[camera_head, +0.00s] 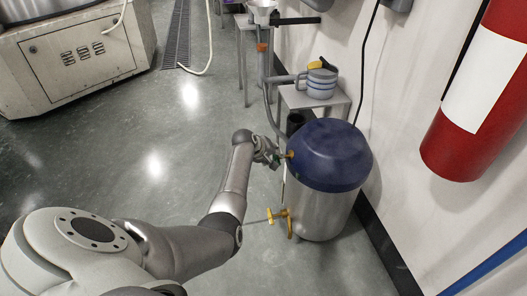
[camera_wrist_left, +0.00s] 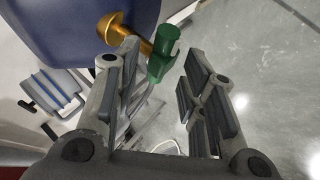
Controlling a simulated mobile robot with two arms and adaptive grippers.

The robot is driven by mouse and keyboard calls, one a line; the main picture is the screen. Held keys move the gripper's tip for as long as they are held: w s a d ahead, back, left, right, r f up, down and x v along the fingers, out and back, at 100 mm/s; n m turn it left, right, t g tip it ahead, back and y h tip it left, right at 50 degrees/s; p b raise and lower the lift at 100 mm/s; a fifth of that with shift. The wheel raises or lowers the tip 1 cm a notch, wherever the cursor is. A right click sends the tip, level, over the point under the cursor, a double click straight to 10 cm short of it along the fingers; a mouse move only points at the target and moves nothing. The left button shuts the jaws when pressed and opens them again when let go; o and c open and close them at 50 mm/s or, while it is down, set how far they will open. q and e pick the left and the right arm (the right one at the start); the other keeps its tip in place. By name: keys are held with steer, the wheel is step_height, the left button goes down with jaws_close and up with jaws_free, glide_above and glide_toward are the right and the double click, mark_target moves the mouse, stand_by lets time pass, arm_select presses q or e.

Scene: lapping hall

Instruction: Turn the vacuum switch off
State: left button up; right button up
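A steel tank with a blue lid (camera_head: 330,152) stands on the floor by the wall. A brass fitting (camera_head: 290,154) sticks out of the lid's left side. In the left wrist view the brass fitting (camera_wrist_left: 116,28) carries a green handle (camera_wrist_left: 163,48). I take this valve to be the vacuum switch; no label shows. My left gripper (camera_head: 272,154) is beside the fitting. In the left wrist view my left gripper (camera_wrist_left: 163,62) is open, with the green handle between or just beyond its fingertips; contact cannot be told. My right gripper is not in view.
A yellow tap (camera_head: 280,216) juts from the tank's lower left. Behind the tank, a small table (camera_head: 334,102) holds a striped jug (camera_head: 320,84). A red cylinder (camera_head: 462,140) hangs at right. A large machine (camera_head: 88,60) stands at back left.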

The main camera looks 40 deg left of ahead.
arm_select(q)
steer(key=v, duration=0.8)
steer(key=shift+s, duration=0.2)
steer(key=shift+r, duration=0.15)
